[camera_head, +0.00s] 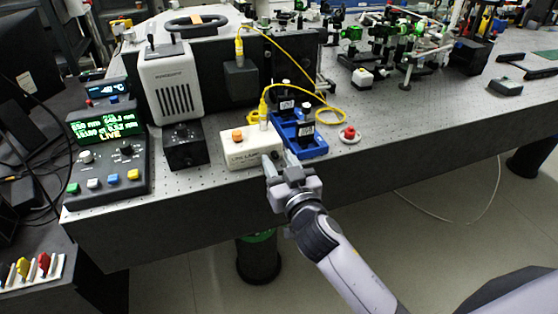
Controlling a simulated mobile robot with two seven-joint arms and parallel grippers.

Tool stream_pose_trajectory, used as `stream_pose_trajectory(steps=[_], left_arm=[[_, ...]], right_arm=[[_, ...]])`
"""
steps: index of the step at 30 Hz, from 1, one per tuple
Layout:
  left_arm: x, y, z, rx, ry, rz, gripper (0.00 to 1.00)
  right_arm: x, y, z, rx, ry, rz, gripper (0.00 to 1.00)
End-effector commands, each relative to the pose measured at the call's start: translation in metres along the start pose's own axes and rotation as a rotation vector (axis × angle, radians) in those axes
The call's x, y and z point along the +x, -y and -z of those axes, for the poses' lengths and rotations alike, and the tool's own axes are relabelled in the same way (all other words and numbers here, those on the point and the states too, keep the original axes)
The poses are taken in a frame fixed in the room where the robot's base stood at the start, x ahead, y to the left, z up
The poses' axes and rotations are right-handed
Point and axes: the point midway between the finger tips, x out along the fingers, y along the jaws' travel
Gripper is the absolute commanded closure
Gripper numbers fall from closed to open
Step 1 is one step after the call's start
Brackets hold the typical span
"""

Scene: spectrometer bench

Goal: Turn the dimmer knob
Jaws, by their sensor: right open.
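My right gripper (280,160) is open at the front edge of the bench. Its fingers are at the right end of a white lamp box (240,157) and hide part of that end. The box has an orange knob (237,135) on top and a yellow cable plugged in. A black box (185,147) to its left carries a small dark knob (182,130). The control console (107,165) at the left also has knobs. I cannot tell from labels which knob is the dimmer. My left gripper is not in view.
A blue holder (312,148) with dark blocks stands just behind and right of my gripper. A red button (349,132) sits to its right. A yellow cable (318,97) loops behind. The perforated bench top (420,120) is mostly clear at right front.

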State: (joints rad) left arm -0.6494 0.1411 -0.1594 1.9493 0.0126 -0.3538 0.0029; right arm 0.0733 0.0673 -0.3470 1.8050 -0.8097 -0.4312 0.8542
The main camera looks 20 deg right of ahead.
Motion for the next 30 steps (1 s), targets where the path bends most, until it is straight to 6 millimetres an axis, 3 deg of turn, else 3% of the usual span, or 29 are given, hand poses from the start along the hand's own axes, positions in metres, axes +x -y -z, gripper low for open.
stream_pose_trajectory(steps=[10,11,14,15,30], left_arm=[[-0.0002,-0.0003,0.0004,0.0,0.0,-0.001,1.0],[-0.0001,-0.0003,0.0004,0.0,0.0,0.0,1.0],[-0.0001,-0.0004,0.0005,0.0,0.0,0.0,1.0],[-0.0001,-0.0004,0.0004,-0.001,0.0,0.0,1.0],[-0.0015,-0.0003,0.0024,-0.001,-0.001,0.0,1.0]], right_arm=[[0.0041,0.0,-0.0005,-0.001,0.001,0.0,0.58],[0.004,0.0,-0.0004,-0.001,0.001,0.0,0.65],[0.0039,0.0,-0.0005,-0.001,0.001,0.0,0.97],[0.0039,-0.0001,-0.0005,-0.001,0.001,0.0,1.0],[0.0037,-0.0002,-0.0003,-0.119,0.002,-0.001,1.0]])
